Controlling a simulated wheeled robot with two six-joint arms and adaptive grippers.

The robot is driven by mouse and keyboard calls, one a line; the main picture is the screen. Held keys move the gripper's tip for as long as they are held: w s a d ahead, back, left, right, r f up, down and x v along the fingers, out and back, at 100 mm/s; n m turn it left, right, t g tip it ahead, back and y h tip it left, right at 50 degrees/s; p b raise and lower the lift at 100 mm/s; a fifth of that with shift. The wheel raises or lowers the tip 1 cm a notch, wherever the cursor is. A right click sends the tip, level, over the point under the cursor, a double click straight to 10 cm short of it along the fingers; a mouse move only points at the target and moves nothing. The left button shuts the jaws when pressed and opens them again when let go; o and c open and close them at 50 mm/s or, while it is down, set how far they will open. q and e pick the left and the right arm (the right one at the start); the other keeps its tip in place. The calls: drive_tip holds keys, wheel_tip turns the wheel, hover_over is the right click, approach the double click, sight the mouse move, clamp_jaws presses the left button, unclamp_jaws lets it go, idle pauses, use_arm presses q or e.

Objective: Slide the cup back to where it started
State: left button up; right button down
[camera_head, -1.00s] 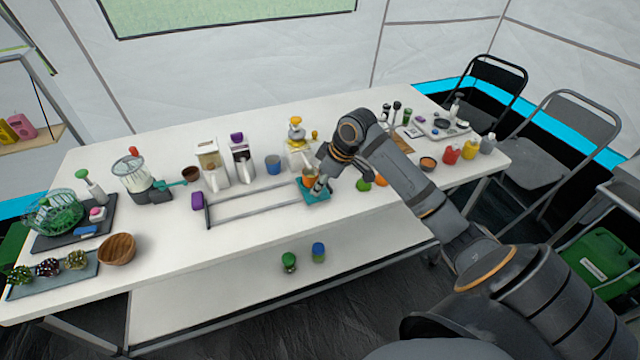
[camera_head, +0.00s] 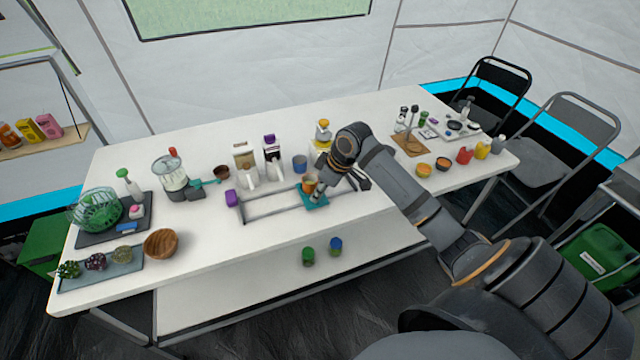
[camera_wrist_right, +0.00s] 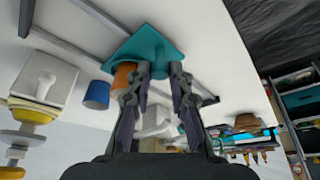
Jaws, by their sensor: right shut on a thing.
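The orange cup (camera_head: 309,184) stands upright on a teal plate (camera_head: 314,202), which sits on a grey rail frame (camera_head: 270,210) on the white table. My right gripper (camera_head: 322,187) is at the plate, beside the cup on its right. In the right wrist view, my right gripper (camera_wrist_right: 160,72) has its fingertips at the near corner of the teal plate (camera_wrist_right: 150,42) and seems shut on it. The cup (camera_wrist_right: 122,76) is left of the fingers, partly hidden by one of them. My left gripper is out of view.
A purple block (camera_head: 231,198) is at the rail's left end. A blue cup (camera_head: 300,163) and a yellow-topped item (camera_head: 323,130) stand behind the rail. A wooden bowl (camera_head: 161,243) is further left.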

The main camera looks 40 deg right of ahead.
drive_tip(key=shift+w+a+r, duration=0.1)
drive_tip(key=shift+a, duration=0.1)
drive_tip(key=shift+d, duration=0.2)
drive_tip(key=c, duration=1.5)
unclamp_jaws()
drive_tip(key=shift+s+d, duration=0.2)
drive_tip(key=shift+d, duration=0.15)
drive_tip(key=shift+c, duration=0.2)
drive_tip(key=shift+o, duration=1.6)
drive_tip(key=shift+a, duration=0.2)
drive_tip(key=shift+d, duration=0.1)
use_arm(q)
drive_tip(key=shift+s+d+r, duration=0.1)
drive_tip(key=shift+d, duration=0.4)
use_arm(e)
drive_tip(key=v, duration=1.1)
drive_tip(key=shift+r, duration=0.4)
drive_tip(key=shift+s, duration=0.1)
